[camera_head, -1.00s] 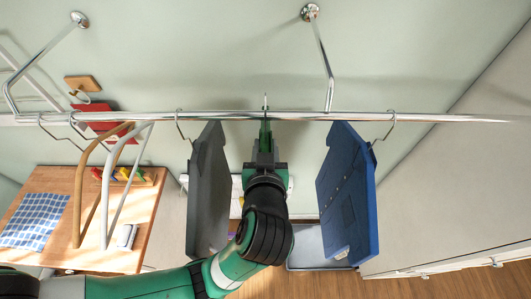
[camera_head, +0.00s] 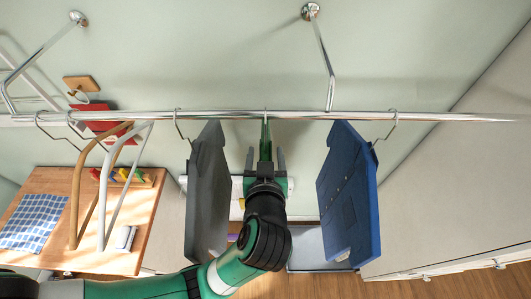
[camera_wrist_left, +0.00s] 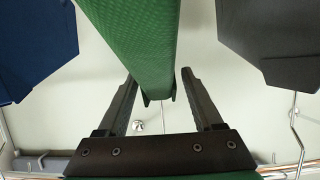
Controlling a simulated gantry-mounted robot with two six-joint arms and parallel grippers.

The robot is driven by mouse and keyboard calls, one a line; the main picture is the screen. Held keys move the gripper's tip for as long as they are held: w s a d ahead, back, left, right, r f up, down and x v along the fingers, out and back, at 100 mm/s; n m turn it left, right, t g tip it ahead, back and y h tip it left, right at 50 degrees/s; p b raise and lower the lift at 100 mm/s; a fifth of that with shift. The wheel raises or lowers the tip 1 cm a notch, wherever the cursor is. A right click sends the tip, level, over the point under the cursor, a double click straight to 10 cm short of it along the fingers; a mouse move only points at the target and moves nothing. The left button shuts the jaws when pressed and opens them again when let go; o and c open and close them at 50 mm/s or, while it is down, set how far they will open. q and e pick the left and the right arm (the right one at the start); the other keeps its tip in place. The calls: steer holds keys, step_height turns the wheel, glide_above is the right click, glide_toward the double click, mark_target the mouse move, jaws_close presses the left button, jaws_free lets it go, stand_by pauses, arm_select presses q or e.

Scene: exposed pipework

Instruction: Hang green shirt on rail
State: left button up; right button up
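The green shirt (camera_head: 265,142) is seen nearly edge-on under the chrome rail (camera_head: 230,115), between a grey shirt (camera_head: 208,190) and a blue shirt (camera_head: 347,195). Its thin hook meets the rail at the top. My left gripper (camera_head: 265,160) is just below the rail with its fingers spread, one on each side of the green shirt. In the left wrist view the green shirt (camera_wrist_left: 135,40) passes above the open fingers (camera_wrist_left: 158,80), with gaps at both sides. Much of the green shirt is hidden behind my left gripper in the head view. My right gripper is not in view.
The grey and blue shirts hang close on either side of my left arm. Empty brown and white hangers (camera_head: 122,190) hang at the rail's left, above a wooden table with a checked cloth (camera_head: 33,220). A bracket (camera_head: 322,60) holds the rail to the wall.

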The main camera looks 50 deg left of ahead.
arm_select(q)
steer(key=v, duration=1.1)
steer(key=shift+s+d+r, duration=0.15)
steer(key=shift+s+d, duration=0.05)
steer(key=shift+d, duration=0.05)
